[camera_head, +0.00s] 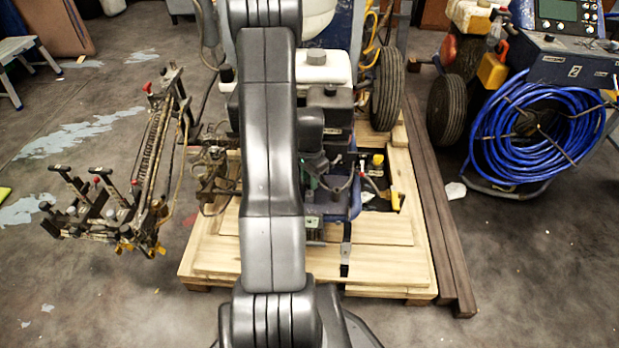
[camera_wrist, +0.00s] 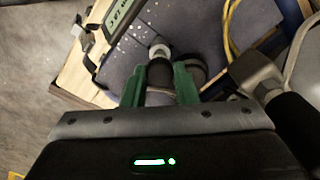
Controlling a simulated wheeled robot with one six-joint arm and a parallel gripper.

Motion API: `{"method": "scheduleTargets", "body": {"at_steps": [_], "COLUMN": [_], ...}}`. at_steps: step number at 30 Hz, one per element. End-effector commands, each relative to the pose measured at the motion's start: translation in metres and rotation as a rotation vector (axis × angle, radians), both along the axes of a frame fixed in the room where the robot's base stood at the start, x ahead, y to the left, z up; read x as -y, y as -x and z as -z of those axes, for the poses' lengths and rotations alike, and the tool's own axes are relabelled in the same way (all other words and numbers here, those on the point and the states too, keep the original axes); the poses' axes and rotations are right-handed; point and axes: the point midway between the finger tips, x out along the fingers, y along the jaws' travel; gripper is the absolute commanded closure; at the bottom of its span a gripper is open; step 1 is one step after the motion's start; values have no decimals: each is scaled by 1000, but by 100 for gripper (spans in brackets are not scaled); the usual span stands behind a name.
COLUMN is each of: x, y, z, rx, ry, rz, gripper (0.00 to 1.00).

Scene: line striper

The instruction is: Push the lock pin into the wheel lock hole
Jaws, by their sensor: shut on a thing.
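In the wrist view my gripper (camera_wrist: 158,76) has two green fingers on either side of a dark, round-ended knob, which I take to be the lock pin (camera_wrist: 160,70). The gripper is shut on it. A pale metal collar (camera_wrist: 160,50) shows just beyond the knob, against a dark blue speckled surface (camera_wrist: 185,25). The wheel lock hole cannot be made out, and I cannot tell how far the pin sits in it. In the head view my arm hides much of the line striper (camera_head: 338,110), and the pin cannot be made out there.
The striper stands on a wooden pallet (camera_head: 215,262) with a black wheel (camera_head: 388,90) at its right. A spray-arm assembly (camera_head: 120,205) is at left. Dark beams (camera_head: 440,235) and a blue hose coil (camera_head: 540,130) are at right. A yellow cable (camera_wrist: 230,35) runs near my gripper.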

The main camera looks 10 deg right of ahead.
Motion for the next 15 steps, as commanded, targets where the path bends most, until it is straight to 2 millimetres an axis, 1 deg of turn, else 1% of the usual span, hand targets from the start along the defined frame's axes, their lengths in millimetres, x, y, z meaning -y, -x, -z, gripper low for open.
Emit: {"method": "scheduleTargets", "body": {"at_steps": [6,15], "x": [0,0], "y": [0,0], "z": [6,6], "rx": [0,0], "ry": [0,0], "rz": [0,0], "gripper": [94,94]}}
